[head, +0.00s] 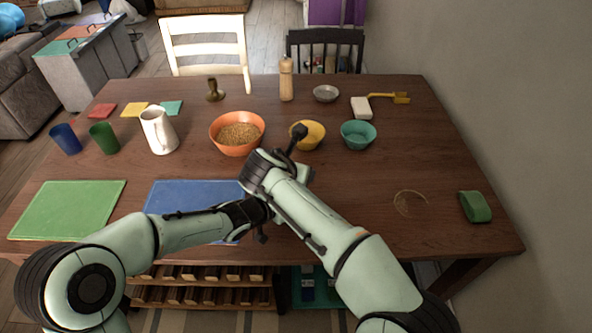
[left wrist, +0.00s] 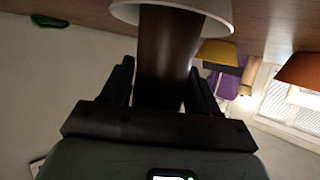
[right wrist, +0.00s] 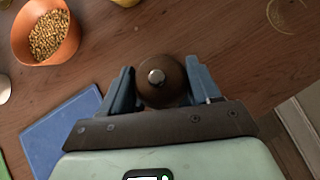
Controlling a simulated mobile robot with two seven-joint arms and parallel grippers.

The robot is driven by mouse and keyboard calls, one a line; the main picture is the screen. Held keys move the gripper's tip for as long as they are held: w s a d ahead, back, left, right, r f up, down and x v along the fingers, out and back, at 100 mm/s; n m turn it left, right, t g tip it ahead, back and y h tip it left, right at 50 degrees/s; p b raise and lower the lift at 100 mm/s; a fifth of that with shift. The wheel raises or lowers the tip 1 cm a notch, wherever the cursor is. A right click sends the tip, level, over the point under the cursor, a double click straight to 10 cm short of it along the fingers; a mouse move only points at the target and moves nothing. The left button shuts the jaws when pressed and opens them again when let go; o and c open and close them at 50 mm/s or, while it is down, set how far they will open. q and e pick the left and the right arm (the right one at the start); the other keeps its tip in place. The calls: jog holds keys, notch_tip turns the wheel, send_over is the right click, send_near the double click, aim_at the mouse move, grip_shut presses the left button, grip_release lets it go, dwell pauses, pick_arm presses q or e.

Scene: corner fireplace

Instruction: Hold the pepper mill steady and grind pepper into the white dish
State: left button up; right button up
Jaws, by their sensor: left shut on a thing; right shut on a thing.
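The dark brown pepper mill (left wrist: 168,50) stands between the fingers of my left gripper (left wrist: 162,72), which is shut on its body. My right gripper (right wrist: 160,72) is shut on the mill's rounded brown top (right wrist: 160,92), which has a small metal knob. The white dish (left wrist: 222,14) shows at the top of the left wrist view, partly behind the mill; its inside is not visible. In the head view my arms meet over the front middle of the table and hide the mill and the dish. I cannot see any ground pepper.
An orange bowl of grain (head: 237,143), a yellow bowl (head: 309,136) and a teal bowl (head: 358,135) stand beyond my grippers. A white pitcher (head: 158,132) is left of them. A blue mat (head: 185,197) lies by my left forearm.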

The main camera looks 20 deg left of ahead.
jog(key=shift+m+g+h, duration=0.6)
jog(key=shift+m+h, duration=1.1)
jog(key=shift+m, duration=0.6)
jog(key=o, duration=1)
jog(key=shift+v, duration=3.8)
jog(key=shift+a, duration=0.1)
